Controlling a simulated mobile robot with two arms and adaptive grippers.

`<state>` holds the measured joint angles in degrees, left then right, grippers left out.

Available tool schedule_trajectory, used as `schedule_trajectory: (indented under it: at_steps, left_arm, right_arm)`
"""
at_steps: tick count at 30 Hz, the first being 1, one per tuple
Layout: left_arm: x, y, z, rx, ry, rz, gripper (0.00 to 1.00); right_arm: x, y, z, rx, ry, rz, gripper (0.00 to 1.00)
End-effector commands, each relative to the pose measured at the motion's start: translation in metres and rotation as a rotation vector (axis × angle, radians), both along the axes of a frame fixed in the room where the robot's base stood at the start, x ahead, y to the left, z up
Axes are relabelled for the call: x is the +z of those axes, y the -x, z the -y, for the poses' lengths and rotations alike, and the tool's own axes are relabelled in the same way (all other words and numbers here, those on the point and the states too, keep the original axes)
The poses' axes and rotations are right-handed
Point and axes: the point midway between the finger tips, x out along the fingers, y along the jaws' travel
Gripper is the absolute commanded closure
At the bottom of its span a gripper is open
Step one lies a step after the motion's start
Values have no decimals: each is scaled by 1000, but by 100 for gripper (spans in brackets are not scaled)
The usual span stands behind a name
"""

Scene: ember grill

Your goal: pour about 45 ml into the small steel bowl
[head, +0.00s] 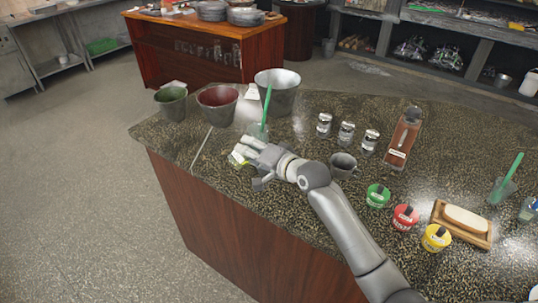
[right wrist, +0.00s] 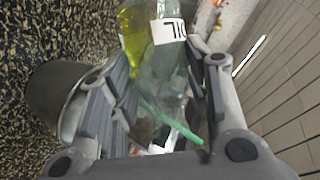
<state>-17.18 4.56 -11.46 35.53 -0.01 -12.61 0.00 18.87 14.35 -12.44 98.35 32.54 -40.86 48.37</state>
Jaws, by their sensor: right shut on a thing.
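My right gripper (head: 247,155) reaches over the counter's front left part. It is shut on a clear bottle of yellow oil (head: 238,158), mostly hidden by the hand in the head view. In the right wrist view the bottle (right wrist: 150,42) sits between the fingers (right wrist: 165,95), with a white label ending in "IL" and the yellow oil on its left side. A small steel bowl (head: 343,160) stands on the counter to the right of the hand, behind the forearm. A steel vessel (right wrist: 50,90) shows left of the fingers in the wrist view; I cannot tell which one. My left gripper is out of view.
A large steel bucket (head: 278,92), a red-lined bucket (head: 217,104) and a green-lined one (head: 172,103) stand behind the hand. A green-handled tool (head: 266,103) stands in a glass beside it. Several shakers (head: 347,133) and coloured tubs (head: 404,216) stand to the right.

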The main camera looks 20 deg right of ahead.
Motion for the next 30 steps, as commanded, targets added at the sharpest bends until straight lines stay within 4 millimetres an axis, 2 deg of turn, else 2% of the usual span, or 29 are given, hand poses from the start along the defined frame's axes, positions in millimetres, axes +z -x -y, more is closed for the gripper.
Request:
schedule_trajectory:
  at_steps: [5, 19, 25, 30]
  left_arm:
    - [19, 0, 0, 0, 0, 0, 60]
    - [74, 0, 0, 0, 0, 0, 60]
    - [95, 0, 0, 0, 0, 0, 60]
    - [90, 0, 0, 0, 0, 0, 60]
  right_arm:
    - [8, 0, 1, -1, 60, 9, 85]
    - [15, 0, 2, 0, 358, 50, 85]
    - [16, 1, -10, 1, 503, 71, 85]
    - [-3, 2, -17, 0, 629, 88, 85]
